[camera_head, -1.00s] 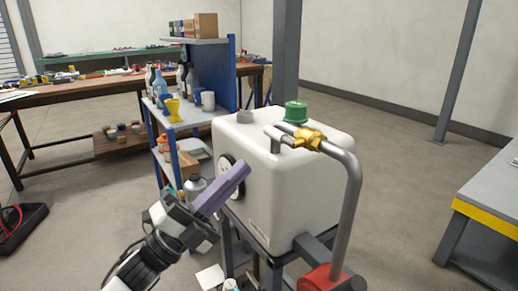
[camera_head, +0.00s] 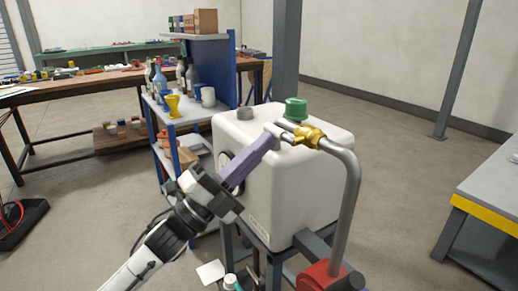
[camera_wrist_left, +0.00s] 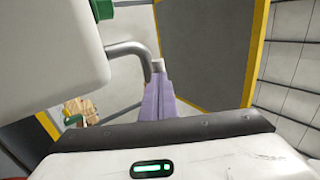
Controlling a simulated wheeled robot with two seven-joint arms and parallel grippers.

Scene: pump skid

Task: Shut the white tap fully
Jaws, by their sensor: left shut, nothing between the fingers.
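The tap shows in the head view as a brass valve body (camera_head: 308,136) with a pale grey lever (camera_head: 284,133) reaching left above the white tank (camera_head: 270,200). No plainly white tap body shows. My left gripper (camera_head: 270,140) is shut, with its purple fingers pointing up and right. Its tips are at the lever's left end; I cannot tell if they touch it. In the left wrist view the shut fingers (camera_wrist_left: 158,80) overlap a short grey stub (camera_wrist_left: 158,65) near a bent grey pipe (camera_wrist_left: 128,47). The fingers hide part of the lever. My right gripper is not in view.
A green cap (camera_head: 296,109) stands on the tank behind the lever. A grey pipe (camera_head: 350,200) runs down from the valve to a red pump (camera_head: 328,278). A shelf unit (camera_head: 190,120) with bottles stands behind left. Free floor lies on the right.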

